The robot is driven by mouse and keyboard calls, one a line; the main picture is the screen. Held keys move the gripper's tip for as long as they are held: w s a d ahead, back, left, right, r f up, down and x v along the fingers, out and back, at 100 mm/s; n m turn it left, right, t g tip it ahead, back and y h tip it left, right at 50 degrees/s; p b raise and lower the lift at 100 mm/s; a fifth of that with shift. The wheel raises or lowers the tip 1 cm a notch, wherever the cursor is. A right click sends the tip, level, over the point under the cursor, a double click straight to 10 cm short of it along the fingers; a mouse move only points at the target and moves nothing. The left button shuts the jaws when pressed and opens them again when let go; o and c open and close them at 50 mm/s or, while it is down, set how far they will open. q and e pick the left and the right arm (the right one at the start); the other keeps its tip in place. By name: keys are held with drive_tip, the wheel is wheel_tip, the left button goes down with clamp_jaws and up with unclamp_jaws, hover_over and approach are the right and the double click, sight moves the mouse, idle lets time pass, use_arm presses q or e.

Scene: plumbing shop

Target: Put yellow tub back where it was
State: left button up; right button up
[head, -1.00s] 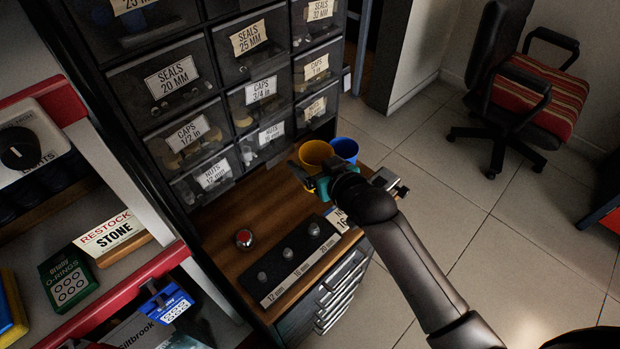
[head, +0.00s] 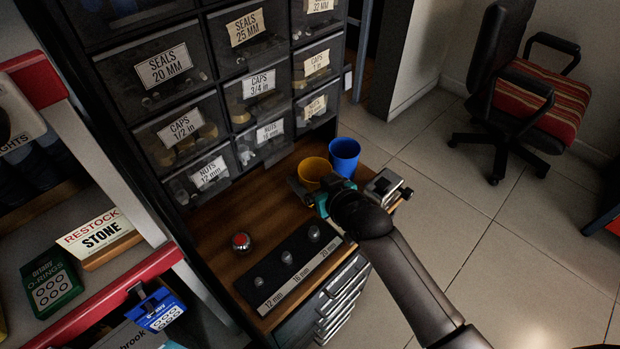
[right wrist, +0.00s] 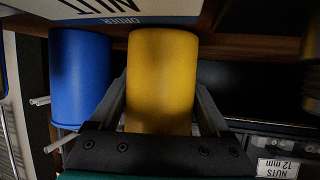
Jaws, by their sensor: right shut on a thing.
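The yellow tub (head: 313,170) is at the back right of the wooden counter in the head view, close to the blue tub (head: 344,155). My right gripper (head: 308,186) is shut on the yellow tub, with a finger on each side of it. In the right wrist view the yellow tub (right wrist: 161,80) fills the space between the fingers, and the blue tub (right wrist: 80,78) is beside it on the left. My arm and gripper hide the yellow tub's lower part in the head view, so I cannot tell whether it touches the counter. My left gripper is not in view.
A dark sizing strip (head: 290,262) with several nuts lies at the counter's front. A red-topped round object (head: 241,242) sits left of it. Labelled drawers (head: 185,130) rise behind. Bare wood (head: 270,205) shows between drawers and strip. A shelf unit (head: 110,290) stands at the left.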

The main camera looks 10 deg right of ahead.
idle(0.3)
drive_tip(key=o, duration=1)
drive_tip(key=shift+f, duration=0.1)
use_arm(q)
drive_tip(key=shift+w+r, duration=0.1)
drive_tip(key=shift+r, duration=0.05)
use_arm(e)
drive_tip(key=shift+o, duration=0.2)
drive_tip(key=shift+s+d+r, duration=0.1)
drive_tip(key=shift+r, duration=0.1)
drive_tip(key=shift+s+d+r+p, duration=0.1)
drive_tip(key=shift+s+p, duration=0.2)
drive_tip(key=shift+s+d+r, duration=0.1)
drive_tip(key=shift+s+r, duration=0.05)
drive_tip(key=shift+s, duration=0.2)
drive_tip(key=p+v, duration=0.3)
drive_tip(key=v, duration=0.5)
drive_tip(key=shift+s+r+p, duration=0.1)
drive_tip(key=shift+s+p, duration=0.05)
drive_tip(key=shift+p, duration=0.2)
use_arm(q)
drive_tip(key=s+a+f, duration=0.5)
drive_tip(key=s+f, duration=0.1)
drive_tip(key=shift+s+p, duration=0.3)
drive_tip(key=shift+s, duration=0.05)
use_arm(e)
drive_tip(key=shift+v, duration=1)
